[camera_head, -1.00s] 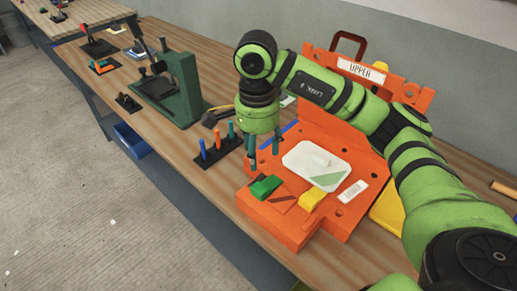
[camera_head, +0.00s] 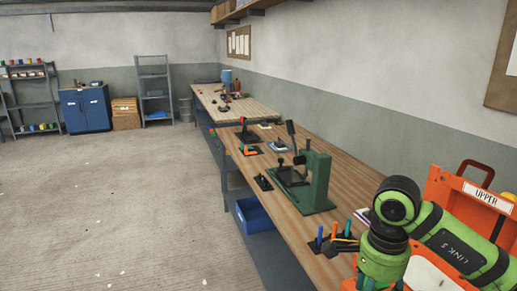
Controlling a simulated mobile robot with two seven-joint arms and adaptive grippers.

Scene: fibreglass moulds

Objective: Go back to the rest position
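My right arm (camera_head: 455,248) comes in from the right edge, green with dark joints. Its wrist end (camera_head: 382,268) hangs down at the bottom edge of the picture, in front of the orange mould. The fingers are not clearly visible and seem cut off below the frame, so I cannot see whether that gripper is open or holds anything. My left arm and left gripper are out of view. The orange mould (camera_head: 452,187) with the "UPPER" label (camera_head: 488,195) stands at the lower right, largely hidden by my arm.
The long wooden bench (camera_head: 290,217) carries a green press (camera_head: 318,180) and a stand with coloured pens (camera_head: 320,240) close to my wrist. A blue bin (camera_head: 254,215) sits below. Another bench (camera_head: 236,105), a blue cabinet (camera_head: 86,109) and shelves stand farther back. The floor at left is open.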

